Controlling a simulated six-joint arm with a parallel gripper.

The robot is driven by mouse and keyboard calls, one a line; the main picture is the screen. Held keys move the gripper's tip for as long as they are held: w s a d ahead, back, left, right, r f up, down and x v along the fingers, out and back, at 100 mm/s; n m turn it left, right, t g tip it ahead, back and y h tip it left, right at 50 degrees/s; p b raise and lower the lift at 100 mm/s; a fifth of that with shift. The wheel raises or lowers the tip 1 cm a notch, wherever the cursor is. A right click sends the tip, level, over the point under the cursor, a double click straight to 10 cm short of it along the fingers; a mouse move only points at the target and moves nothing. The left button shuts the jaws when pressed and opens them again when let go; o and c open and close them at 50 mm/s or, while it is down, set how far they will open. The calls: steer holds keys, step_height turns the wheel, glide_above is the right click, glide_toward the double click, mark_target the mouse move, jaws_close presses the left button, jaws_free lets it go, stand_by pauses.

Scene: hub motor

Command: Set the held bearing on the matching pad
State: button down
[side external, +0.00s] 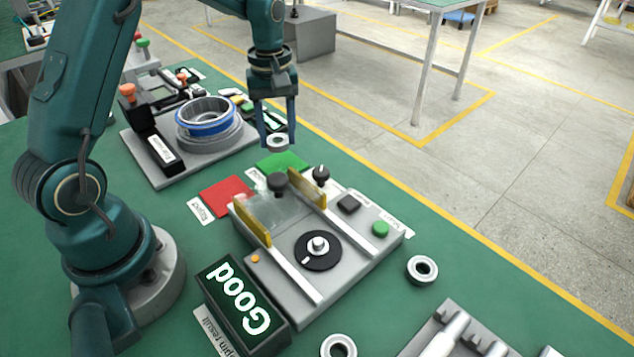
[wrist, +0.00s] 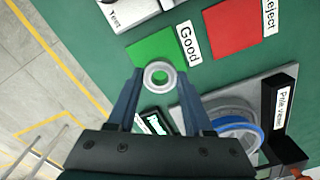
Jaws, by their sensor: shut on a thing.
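My gripper (side external: 277,146) is shut on a pale grey ring bearing (side external: 278,137), which hangs level between the fingertips. In the wrist view the bearing (wrist: 148,77) overlaps the near edge of the green pad (wrist: 150,50), whose label reads "Good". The display box (side external: 240,300) shows "Good".
A grey test device (side external: 345,255) with a black spindle disc, yellow-edged guard and knobs stands beside the pads. A fixture with a blue-ringed part (side external: 205,118) stands at the back left. Loose bearings (side external: 422,269) lie at the front right.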

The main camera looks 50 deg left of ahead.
mark_target(282, 164)
steer(key=shift+w+d+f, duration=0.1)
steer(key=shift+f, duration=2.05)
steer(key=shift+f, duration=0.1)
steer(key=shift+c, duration=1.5)
jaws_free()
